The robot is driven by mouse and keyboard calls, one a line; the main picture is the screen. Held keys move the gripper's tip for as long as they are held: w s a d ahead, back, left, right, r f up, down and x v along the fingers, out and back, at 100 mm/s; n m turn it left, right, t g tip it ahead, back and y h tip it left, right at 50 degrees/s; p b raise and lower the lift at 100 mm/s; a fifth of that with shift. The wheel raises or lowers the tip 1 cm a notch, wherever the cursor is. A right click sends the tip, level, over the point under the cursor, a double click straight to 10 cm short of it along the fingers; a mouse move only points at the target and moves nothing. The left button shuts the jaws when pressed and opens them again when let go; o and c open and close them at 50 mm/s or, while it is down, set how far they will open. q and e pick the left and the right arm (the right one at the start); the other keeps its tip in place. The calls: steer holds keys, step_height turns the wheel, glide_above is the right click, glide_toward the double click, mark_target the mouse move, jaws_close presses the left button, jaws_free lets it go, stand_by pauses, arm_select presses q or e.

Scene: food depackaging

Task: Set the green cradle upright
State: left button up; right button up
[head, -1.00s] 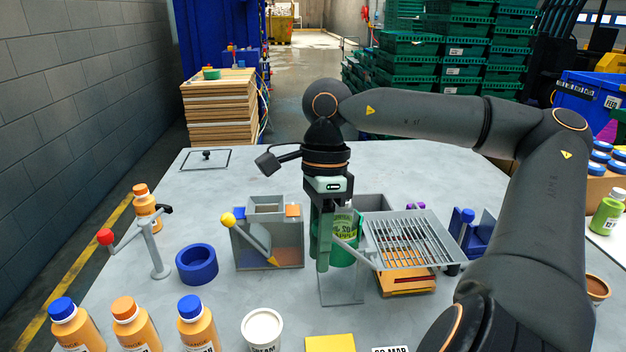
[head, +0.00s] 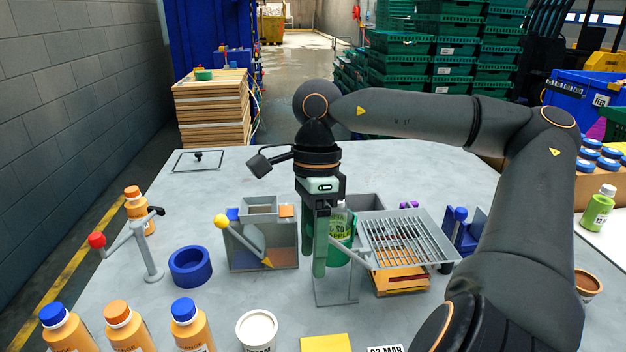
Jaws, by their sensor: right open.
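The green cradle (head: 344,252) is on a grey stand (head: 337,290) at the middle of the table. It holds a container with a bright green label (head: 340,229). The cradle looks slightly tilted, but my gripper hides its left side, so its exact angle is hard to tell. My right gripper (head: 321,268) points down at the cradle's left front, with its jaws open. One green finger shows clearly; I cannot tell whether it touches the cradle. My left gripper is out of view.
A grey slotted grate (head: 408,238) stands close right of the cradle, above an orange-brown block. A grey box with a yellow-knobbed lever (head: 222,221) is to the left, beside a blue ring (head: 190,266). Bottles and a white tub (head: 257,330) line the front edge.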

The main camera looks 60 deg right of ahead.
steer(key=p+v, duration=0.2)
steer(key=v, duration=1)
steer(key=shift+r, duration=0.2)
steer(key=shift+s+a, duration=0.1)
